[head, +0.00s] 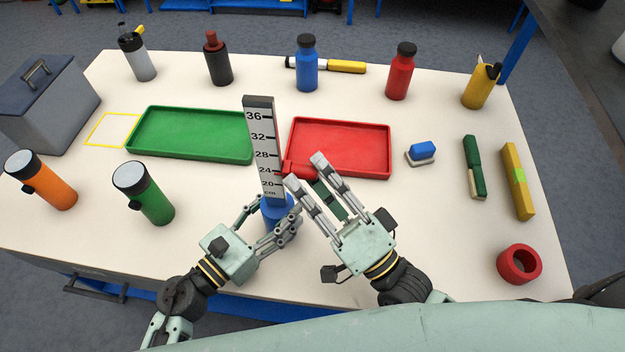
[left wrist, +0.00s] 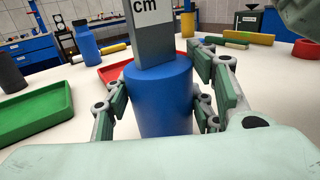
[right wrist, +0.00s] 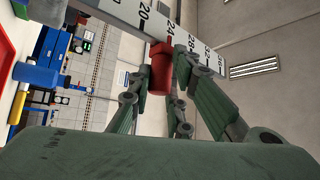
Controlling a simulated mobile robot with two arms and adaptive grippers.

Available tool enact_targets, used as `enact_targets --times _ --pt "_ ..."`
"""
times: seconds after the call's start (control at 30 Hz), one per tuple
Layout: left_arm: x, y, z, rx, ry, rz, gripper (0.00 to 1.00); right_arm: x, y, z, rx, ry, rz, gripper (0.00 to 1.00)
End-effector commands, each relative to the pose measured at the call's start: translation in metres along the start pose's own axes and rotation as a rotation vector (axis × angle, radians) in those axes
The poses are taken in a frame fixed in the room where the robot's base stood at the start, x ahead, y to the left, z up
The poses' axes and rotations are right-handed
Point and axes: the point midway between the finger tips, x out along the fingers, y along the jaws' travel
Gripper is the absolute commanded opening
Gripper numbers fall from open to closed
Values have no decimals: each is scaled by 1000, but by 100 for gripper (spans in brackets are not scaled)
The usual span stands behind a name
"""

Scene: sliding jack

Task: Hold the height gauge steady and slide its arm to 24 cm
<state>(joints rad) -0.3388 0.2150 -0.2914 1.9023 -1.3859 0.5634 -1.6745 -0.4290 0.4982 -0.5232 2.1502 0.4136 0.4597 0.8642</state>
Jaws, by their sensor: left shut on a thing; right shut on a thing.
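The height gauge has a grey upright scale (head: 260,140) marked in cm and a blue round base (head: 275,205), and it stands upright on the table. Its red sliding arm (head: 299,169) sticks out to the right, with its red pointer about level with the 24 mark. My left gripper (head: 276,216) is shut around the blue base, which also shows between its fingers in the left wrist view (left wrist: 160,100). My right gripper (head: 305,171) is shut on the red arm, seen between its fingers in the right wrist view (right wrist: 160,72). The fingers partly hide the arm.
A green tray (head: 190,157) lies left of the gauge and a red tray (head: 340,174) lies behind it to the right. A blue block (head: 423,150) and a red ring (head: 519,264) are at the right.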

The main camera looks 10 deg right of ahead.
Motion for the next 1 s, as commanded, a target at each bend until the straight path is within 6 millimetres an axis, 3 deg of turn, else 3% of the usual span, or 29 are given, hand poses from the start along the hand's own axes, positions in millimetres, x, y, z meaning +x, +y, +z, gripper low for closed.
enact_targets --times 0.03,0.07,0.23,0.63,1.0 --pt "-1 -1 -1 1 2 -3 13 1 -1 -3 -5 7 -6 0" --pt "-1 -1 -1 1 2 -3 13 1 -1 -3 -5 8 -6 18" --pt "-1 -1 -1 0 3 -2 13 1 -1 -3 -3 6 -5 32" --pt "0 -1 -1 -2 2 -1 13 -8 0 0 -1 2 -1 32" --pt "0 0 -1 -2 2 -1 13 -82 1 0 -1 0 2 32"
